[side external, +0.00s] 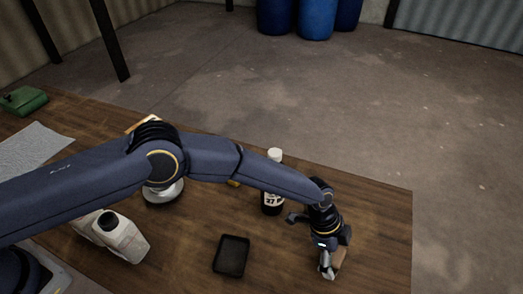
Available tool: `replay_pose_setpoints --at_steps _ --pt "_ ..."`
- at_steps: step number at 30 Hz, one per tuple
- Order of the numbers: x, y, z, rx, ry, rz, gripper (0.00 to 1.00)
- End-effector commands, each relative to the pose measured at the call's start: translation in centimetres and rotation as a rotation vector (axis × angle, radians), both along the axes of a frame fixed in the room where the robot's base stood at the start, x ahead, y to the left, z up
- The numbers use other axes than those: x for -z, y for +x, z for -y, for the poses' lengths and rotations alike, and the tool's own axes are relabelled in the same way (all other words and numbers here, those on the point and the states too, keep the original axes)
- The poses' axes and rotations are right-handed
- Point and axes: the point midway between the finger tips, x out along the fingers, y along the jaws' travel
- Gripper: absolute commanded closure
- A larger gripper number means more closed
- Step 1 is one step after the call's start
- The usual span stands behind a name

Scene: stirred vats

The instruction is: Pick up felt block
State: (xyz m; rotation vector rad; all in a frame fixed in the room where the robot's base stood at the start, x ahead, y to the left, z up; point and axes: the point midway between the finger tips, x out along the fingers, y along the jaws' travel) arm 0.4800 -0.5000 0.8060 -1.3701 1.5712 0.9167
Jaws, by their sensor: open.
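My gripper (328,272) points down over the right front part of the wooden table. A small tan block-like object (342,262), which looks like the felt block, is right at its fingers and partly hidden by them. The gripper is open. I cannot tell whether the block lies between the fingers or just behind them, or whether they touch it.
A dark shallow tray (232,255) lies left of the gripper. A whitish container (120,236), grey sheet (32,148) and green object (22,101) are further left. The table's right edge is near.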

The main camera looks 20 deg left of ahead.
Motion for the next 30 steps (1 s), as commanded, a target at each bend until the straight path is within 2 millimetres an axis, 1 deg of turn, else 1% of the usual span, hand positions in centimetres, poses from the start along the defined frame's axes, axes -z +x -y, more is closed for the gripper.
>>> replay_pose_setpoints --at_steps 5,24,30 --pt "-0.04 0.01 0.02 0.0 0.0 0.0 0.08" --pt "-0.09 0.03 0.01 0.0 -0.001 0.001 0.74" --pt "-0.13 0.04 0.04 0.0 -0.001 0.001 0.75"
